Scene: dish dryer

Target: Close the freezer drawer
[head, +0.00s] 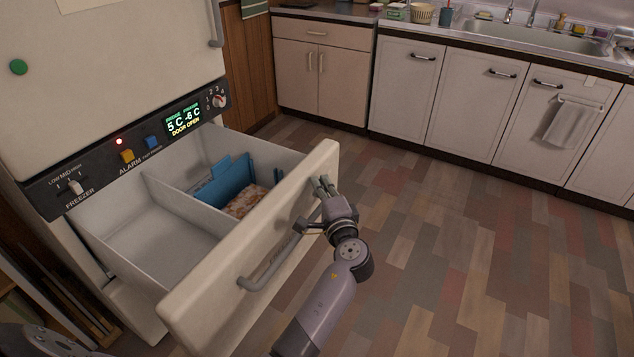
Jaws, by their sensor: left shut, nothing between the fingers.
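The freezer drawer is pulled out, and its cream front panel (215,305) stands well away from the fridge body. A grey bar handle (268,273) runs along the outer face of the panel. My left gripper (323,187) is shut and empty, with its fingertips at the outer face near the panel's right end, beside the handle's upper end. I cannot tell whether the fingers touch the panel. Inside the drawer, a divider (190,205) separates an empty compartment from one holding blue packs (232,180) and a speckled package (246,203). My right gripper is not in view.
The fridge's control strip (130,150) shows a lit red lamp and "DOOR OPEN". White cabinets (480,90) and a sink counter line the back. A towel (570,125) hangs on one cabinet door. The wooden floor (450,250) on the right is clear.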

